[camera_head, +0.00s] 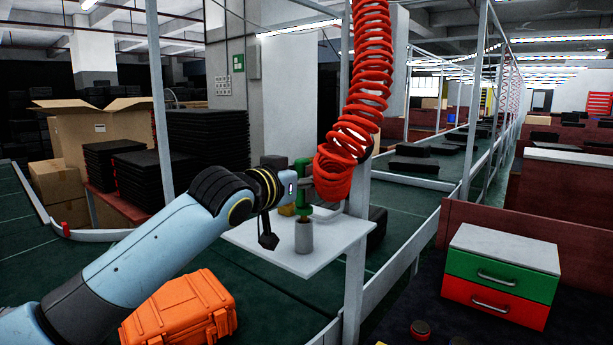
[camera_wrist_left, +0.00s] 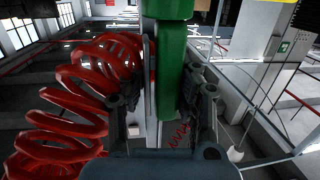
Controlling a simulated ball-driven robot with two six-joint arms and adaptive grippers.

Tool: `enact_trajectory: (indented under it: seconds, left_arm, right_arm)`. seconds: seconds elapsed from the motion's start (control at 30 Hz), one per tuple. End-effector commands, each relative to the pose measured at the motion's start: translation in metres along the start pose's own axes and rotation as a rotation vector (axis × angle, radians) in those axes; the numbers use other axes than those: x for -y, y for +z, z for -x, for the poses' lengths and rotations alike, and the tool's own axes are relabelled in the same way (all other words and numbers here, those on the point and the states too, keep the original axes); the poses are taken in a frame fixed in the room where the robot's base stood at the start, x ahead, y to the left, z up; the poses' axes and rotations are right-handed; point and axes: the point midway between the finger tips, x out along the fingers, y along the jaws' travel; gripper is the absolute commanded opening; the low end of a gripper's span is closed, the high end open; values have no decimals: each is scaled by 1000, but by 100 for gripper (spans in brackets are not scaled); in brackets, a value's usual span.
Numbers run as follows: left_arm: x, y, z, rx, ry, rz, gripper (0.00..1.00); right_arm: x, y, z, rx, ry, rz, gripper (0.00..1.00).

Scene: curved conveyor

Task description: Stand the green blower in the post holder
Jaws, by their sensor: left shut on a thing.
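The green blower (camera_head: 303,167) is held upright in my left gripper (camera_head: 304,187), above the white shelf; its green body also shows between the fingers in the left wrist view (camera_wrist_left: 172,75). My left gripper is shut on it. The post holder (camera_head: 304,238) is a short grey cylinder standing on the shelf. The blower's lower end is directly over the holder's top in the head view. I cannot tell whether it is inside the holder or just above it. The red coiled hose (camera_head: 365,95) hangs close behind and right of the gripper. My right gripper is not in view.
The white shelf (camera_head: 265,245) is fixed to a grey post (camera_head: 355,270) on its right. An orange case (camera_head: 180,310) lies on the green conveyor below my left arm. A green-and-red drawer unit (camera_head: 500,275) stands at right.

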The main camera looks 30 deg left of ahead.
Motion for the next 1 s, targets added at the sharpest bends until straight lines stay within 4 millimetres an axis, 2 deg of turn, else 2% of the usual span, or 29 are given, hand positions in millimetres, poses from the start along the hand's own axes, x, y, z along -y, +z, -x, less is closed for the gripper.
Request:
enact_trajectory:
  seconds: [0.67, 0.7, 0.87, 1.0]
  left_arm:
    - [0, 17, -2, -1, 0, 0, 8]
    - [0, 17, -2, -1, 0, 0, 30]
    - [0, 16, -2, -1, 0, 0, 51]
    - [0, 16, -2, 0, 0, 0, 54]
  right_arm:
    - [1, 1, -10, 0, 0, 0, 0]
    - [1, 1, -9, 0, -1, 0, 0]
    - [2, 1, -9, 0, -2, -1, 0]
    - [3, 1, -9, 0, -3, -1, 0]
